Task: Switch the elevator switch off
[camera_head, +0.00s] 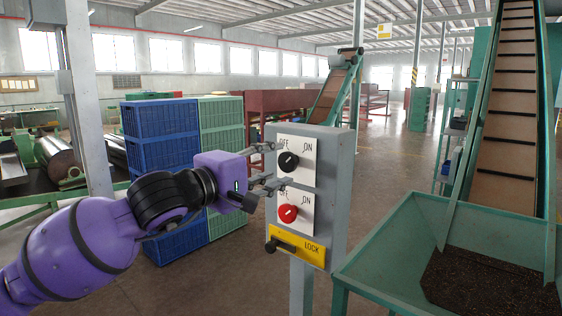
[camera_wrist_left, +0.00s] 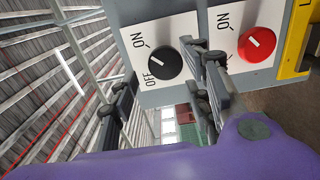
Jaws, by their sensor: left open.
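A grey switch box (camera_head: 337,165) on a post carries two knobs on white OFF/ON plates. The black knob (camera_head: 288,161) is above and the red knob (camera_head: 288,213) below. The white mark on each appears to point toward ON. No label shows which is the elevator switch. My left gripper (camera_head: 270,165) is open and empty in front of the box's left side, its fingers above and below the black knob's height. In the left wrist view the black knob (camera_wrist_left: 165,64) shows between the spread fingers; contact cannot be told. The red knob (camera_wrist_left: 257,43) is outside them. My right gripper is out of view.
A yellow LOCK plate with a dark handle (camera_head: 295,247) is below the red knob. A green hopper (camera_head: 385,255) and inclined conveyor (camera_head: 507,110) stand close on the right. Blue crates (camera_head: 160,135) and green crates (camera_head: 222,125) are stacked behind my left arm.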

